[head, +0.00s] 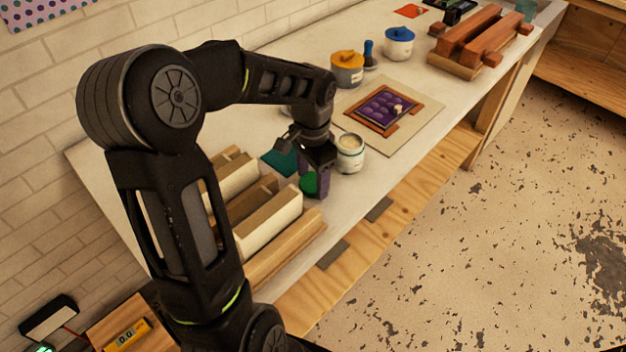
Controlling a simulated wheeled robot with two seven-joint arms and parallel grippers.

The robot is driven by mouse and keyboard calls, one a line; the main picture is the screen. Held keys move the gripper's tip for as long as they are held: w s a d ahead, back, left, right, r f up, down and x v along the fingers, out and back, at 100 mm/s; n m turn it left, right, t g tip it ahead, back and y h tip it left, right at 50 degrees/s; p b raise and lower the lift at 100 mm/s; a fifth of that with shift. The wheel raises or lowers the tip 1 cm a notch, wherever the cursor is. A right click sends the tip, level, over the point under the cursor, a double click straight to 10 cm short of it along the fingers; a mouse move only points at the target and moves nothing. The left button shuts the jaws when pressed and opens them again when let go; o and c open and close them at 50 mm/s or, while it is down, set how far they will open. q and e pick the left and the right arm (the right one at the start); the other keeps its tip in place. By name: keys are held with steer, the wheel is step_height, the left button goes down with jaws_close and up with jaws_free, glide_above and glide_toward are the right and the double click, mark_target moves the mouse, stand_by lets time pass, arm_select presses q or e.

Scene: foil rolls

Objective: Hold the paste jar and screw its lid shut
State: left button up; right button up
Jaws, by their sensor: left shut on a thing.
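The paste jar (350,155) stands upright and uncovered on the bench, with pale paste showing in its mouth. My left gripper (312,182) points down just left of the jar, apart from it. It is shut on a round green lid (309,184), partly hidden by the fingers. Whether the lid touches the bench cannot be told. My right gripper is not in view.
A framed purple panel (384,107) lies behind the paste jar. Wooden holders (268,222) stand front left; a reddish wooden rack (480,43) stands far right.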

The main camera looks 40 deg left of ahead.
mark_target(314, 183)
arm_select(q)
step_height(314, 183, up, 9)
steer(key=shift+r+b, duration=0.2)
steer(key=shift+b, duration=0.25)
steer(key=shift+w+d, duration=0.1)
stand_by(0.4)
